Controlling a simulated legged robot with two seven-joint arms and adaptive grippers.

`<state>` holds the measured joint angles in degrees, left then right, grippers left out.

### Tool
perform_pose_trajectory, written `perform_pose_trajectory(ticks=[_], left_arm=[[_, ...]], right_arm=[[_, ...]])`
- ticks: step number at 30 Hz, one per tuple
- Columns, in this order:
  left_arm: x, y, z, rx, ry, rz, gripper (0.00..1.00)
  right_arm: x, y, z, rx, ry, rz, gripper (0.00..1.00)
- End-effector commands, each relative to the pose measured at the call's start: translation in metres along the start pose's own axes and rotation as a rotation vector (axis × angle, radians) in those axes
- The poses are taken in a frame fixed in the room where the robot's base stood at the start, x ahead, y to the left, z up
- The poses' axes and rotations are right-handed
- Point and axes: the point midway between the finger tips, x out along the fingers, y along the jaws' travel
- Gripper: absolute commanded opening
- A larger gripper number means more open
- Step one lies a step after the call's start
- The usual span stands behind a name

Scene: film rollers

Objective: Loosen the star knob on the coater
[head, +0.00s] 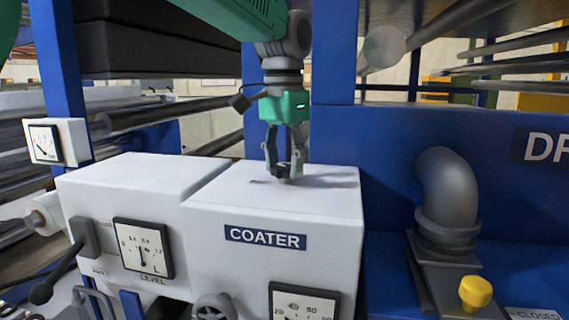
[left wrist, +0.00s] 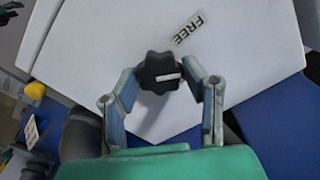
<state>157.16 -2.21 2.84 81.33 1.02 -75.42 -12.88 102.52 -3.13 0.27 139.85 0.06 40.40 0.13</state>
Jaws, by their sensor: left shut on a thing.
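The white coater (head: 300,210) stands in the middle of the head view, with a "COATER" label on its front. The black star knob (left wrist: 160,72) sits on its white top, with a small pale mark on it. In the head view the knob (head: 283,170) is partly hidden by the fingers. My left gripper (head: 284,165) comes down on it from above. In the left wrist view my left gripper (left wrist: 170,80) has a finger on each side of the knob, shut on it. A "FREE" label (left wrist: 188,28) lies on the top beside the knob. My right gripper is not in view.
Gauges, including the level gauge (head: 143,248), and a handwheel (head: 214,307) are on the front. A dark lever (head: 60,272) is at left. A grey elbow pipe (head: 447,190) and yellow knob (head: 475,292) stand at right. A blue post (head: 334,55) rises behind.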

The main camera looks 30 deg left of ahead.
Motion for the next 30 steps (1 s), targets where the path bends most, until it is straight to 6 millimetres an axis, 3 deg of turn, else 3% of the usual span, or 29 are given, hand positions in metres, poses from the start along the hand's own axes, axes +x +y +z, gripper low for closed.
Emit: perform_pose_trajectory(ticks=[15,30], left_arm=[[0.0021,-0.0003,-0.0005,-0.429,-0.002,-0.002,0.10],[0.0041,0.0003,0.0001,-0.584,-0.008,-0.001,0.10]], right_arm=[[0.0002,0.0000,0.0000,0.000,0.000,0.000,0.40],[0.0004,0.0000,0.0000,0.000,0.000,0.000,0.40]])
